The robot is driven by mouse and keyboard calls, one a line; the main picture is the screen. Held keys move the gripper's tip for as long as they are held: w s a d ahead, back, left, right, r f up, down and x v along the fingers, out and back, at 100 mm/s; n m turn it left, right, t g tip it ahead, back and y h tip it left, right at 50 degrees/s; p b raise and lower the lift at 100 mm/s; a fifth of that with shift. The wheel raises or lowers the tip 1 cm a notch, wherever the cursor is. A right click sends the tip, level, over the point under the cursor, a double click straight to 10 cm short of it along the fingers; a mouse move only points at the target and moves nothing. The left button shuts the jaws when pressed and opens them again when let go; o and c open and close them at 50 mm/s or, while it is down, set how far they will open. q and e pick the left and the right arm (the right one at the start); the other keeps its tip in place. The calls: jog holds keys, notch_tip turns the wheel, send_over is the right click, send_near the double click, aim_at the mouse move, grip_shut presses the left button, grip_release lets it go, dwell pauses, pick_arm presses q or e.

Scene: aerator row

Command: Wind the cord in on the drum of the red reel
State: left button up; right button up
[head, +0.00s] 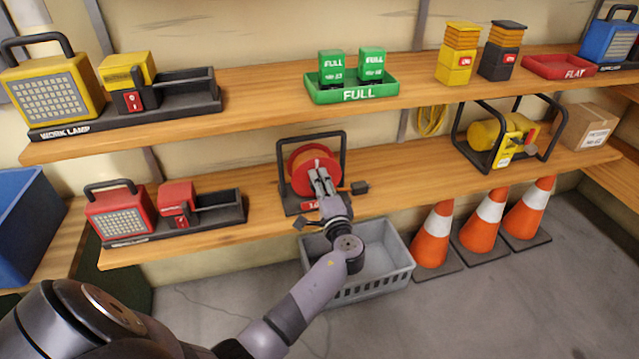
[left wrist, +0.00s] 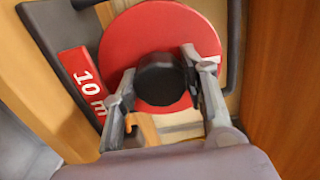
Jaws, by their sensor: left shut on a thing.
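The red reel (head: 297,163) stands in a black tube frame on the lower shelf. In the left wrist view its red drum disc (left wrist: 130,45) faces me, with a red "10 m" label (left wrist: 85,82) on the frame beside it. My left gripper (head: 319,170) is at the front of the reel; its fingers (left wrist: 162,85) are closed on the black round knob (left wrist: 158,78) in front of the disc. A short piece of orange cord with a black plug (head: 360,187) sticks out at the reel's right. The rest of the cord is hidden. My right gripper is not in view.
A grey crate (head: 395,262) stands on the floor below the reel. Orange cones (head: 433,240) stand right of it. The upper shelf (head: 270,85) runs above.

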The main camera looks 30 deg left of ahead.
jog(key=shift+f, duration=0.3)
pick_arm(q)
jog(key=o, duration=1.2)
jog(key=shift+d, duration=0.1)
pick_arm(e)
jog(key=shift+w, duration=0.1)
pick_arm(q)
jog(key=v, duration=1.2)
jog(key=shift+s+f, duration=0.1)
